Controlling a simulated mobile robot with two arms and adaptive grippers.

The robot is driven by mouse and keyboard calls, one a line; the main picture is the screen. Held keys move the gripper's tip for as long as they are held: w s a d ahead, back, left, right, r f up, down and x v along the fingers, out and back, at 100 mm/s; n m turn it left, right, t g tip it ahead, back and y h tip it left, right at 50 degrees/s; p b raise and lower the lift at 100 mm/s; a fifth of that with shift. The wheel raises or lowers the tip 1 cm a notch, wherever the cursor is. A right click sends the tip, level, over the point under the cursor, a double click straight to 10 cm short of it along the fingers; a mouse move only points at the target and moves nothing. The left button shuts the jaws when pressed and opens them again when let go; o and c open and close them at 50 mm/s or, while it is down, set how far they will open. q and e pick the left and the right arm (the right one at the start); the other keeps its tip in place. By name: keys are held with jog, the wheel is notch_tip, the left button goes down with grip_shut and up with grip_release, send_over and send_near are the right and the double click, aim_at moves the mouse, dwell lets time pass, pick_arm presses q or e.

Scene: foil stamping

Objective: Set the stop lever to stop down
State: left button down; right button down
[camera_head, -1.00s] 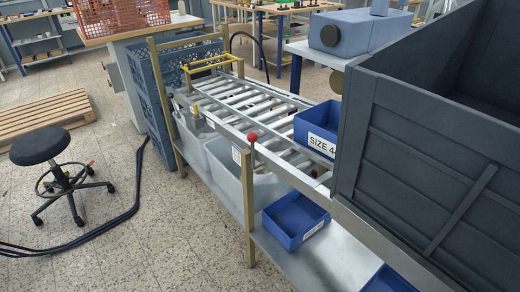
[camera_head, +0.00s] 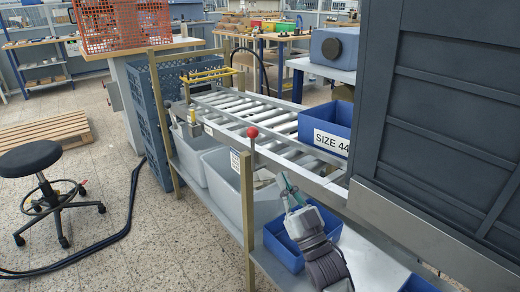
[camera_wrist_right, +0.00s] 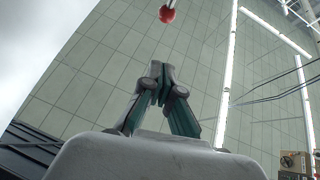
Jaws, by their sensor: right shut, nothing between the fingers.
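The stop lever shows as a red ball knob (camera_head: 252,132) on a short thin stem. It stands upright at the near side rail of the roller conveyor (camera_head: 262,116). In the right wrist view the red knob (camera_wrist_right: 167,14) is at the top, beyond the fingertips. My right gripper (camera_head: 287,184) points up, below and to the right of the knob, apart from it. Its fingers come together at the tips in the wrist view (camera_wrist_right: 160,72), shut and empty. My left gripper is not in view.
A blue SIZE 44 bin (camera_head: 333,128) stands on the conveyor, beside a large dark grey crate (camera_head: 440,130). Light grey bins (camera_head: 222,176) and a blue bin (camera_head: 283,246) are on the lower shelf. A black stool (camera_head: 30,158) stands on the open floor at left.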

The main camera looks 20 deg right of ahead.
jog(key=shift+w, duration=0.1)
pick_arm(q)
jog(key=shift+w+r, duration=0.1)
pick_arm(e)
jog(key=w+f+x, duration=0.1)
jog(key=f+x, duration=0.1)
jog(key=x, duration=1)
jog(key=shift+w, duration=0.65)
jog(key=shift+a, duration=0.1)
